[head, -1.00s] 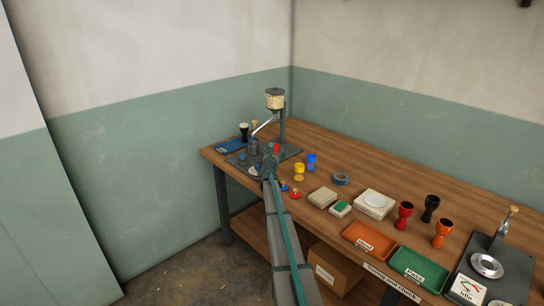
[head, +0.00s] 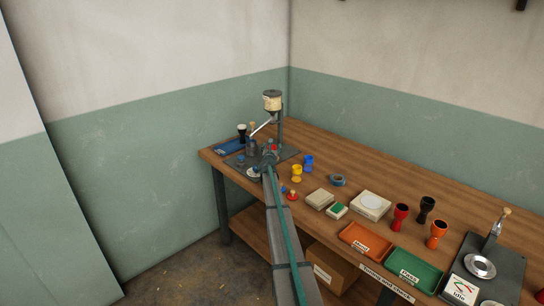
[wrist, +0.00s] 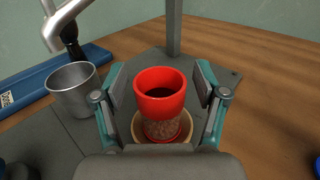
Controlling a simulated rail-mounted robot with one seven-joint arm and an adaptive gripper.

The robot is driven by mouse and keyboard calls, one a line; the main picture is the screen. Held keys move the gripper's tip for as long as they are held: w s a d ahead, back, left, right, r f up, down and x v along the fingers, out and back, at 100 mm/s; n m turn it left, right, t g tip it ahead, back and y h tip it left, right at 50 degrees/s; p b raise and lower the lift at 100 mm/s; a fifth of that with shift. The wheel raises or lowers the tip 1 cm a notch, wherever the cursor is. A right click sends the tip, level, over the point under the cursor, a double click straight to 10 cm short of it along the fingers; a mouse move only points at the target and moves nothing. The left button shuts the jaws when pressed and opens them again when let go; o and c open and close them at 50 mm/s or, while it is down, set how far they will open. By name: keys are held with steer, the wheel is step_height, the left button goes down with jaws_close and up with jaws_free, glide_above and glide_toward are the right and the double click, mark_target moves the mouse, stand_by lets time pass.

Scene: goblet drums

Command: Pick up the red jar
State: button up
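The red jar (wrist: 161,88) stands upright between the two fingers of my gripper (wrist: 160,78) in the wrist view. It has a thick red rim, a dark open top and a brownish lower part over a tan ring (wrist: 137,128). A gap shows between each finger pad and the jar, so my gripper is open around it. In the head view the red jar (head: 273,147) is a small red spot just past my gripper (head: 270,156), whose fingers are too small to read there.
A metal cup (wrist: 73,92) stands close left of my fingers. Yellow (head: 297,171) and blue (head: 308,163) goblets stand to the right. Trays and more goblets are farther right on the wooden bench (head: 350,150).

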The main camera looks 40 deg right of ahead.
steer(key=c, duration=1.1)
steer(key=shift+c, duration=0.2)
steer(key=shift+r, duration=0.15)
